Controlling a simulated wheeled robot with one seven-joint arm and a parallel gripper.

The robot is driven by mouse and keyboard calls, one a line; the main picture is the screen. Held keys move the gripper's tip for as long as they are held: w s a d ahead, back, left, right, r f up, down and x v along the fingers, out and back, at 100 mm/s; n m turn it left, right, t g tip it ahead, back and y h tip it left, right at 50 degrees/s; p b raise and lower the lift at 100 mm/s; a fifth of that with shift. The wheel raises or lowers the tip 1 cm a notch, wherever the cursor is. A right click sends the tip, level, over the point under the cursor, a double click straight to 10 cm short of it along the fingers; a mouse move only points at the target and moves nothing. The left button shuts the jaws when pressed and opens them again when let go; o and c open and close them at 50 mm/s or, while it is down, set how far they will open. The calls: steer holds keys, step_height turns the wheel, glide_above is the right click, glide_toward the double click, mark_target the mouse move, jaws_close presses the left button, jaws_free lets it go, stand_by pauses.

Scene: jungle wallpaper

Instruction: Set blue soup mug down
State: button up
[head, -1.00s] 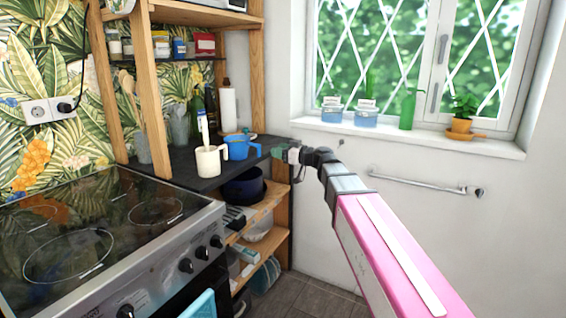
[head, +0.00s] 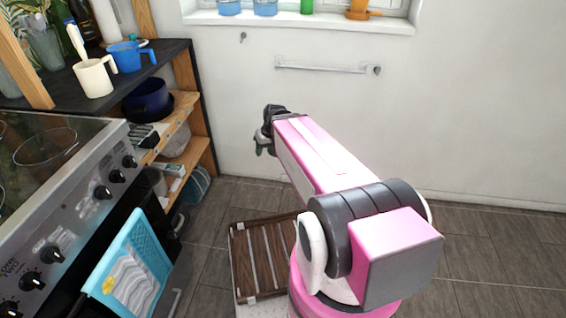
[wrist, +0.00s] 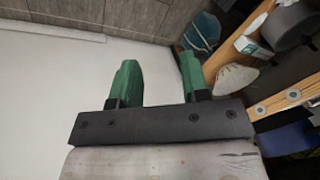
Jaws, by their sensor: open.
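The blue soup mug (head: 124,57) stands upright on the dark shelf top beside the stove in the head view. Its handle points right, toward the shelf's edge. My gripper (head: 262,146) is away from it, to the right and lower, in front of the white wall. In the wrist view my gripper (wrist: 158,82) shows two green fingers spread apart with nothing between them. The mug does not clearly show in the wrist view.
A cream mug (head: 94,78) with a utensil in it stands just left of the blue mug. Lower shelves hold a dark pot (head: 149,99). The stove (head: 65,190) with a turquoise towel (head: 128,262) is at left. A slatted wooden piece (head: 262,255) lies on the floor. The right floor is clear.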

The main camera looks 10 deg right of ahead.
steer(key=s+d+f+m+g+h, duration=0.1)
steer(key=s+d+f+m+h, duration=0.1)
steer(key=d, duration=0.4)
steer(key=s+f, duration=0.1)
steer(key=s, duration=0.1)
steer(key=shift+s+d+f+h, duration=0.2)
steer(key=shift+s+h, duration=0.1)
steer(key=shift+s, duration=0.1)
